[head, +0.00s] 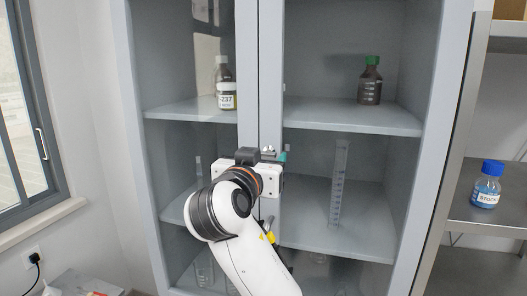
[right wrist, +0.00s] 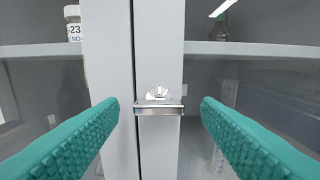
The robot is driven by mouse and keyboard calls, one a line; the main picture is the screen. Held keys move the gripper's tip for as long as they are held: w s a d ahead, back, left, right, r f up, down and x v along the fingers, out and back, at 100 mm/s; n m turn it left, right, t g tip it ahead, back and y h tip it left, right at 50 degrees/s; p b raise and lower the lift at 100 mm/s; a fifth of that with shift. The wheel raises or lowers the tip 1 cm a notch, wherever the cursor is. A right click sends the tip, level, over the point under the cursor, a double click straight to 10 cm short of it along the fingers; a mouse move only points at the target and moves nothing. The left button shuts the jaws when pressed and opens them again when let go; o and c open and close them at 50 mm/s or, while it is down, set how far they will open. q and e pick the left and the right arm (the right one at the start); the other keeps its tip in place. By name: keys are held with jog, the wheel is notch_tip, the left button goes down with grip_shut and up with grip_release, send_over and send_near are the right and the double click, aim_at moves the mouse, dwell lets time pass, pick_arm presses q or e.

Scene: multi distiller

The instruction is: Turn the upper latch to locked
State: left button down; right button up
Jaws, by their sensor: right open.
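A small silver latch (right wrist: 158,106) sits on the grey frames where the two cabinet doors meet. Its flat bar lies level across the seam, with a rounded clear or shiny piece above it. In the head view its top (head: 268,149) shows just above my right gripper (head: 272,158). In the right wrist view the green ridged fingers of my right gripper (right wrist: 161,106) are wide apart, one on each side of the latch, touching nothing that I can see. Any lower latch is hidden behind my right arm. My left gripper is out of view.
Behind the glass stand a labelled jar (head: 227,97), a green-capped brown bottle (head: 370,80) and a measuring cylinder (head: 339,182). A blue-capped bottle (head: 487,184) stands on the right-hand shelf. A window (head: 25,120) is at the left.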

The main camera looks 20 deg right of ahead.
jog(key=shift+w+d, duration=0.15)
jog(key=shift+w, duration=0.2)
jog(key=shift+s, duration=0.1)
jog(key=shift+c, duration=0.6)
jog(key=c, duration=0.9)
jog(key=shift+o, duration=0.2)
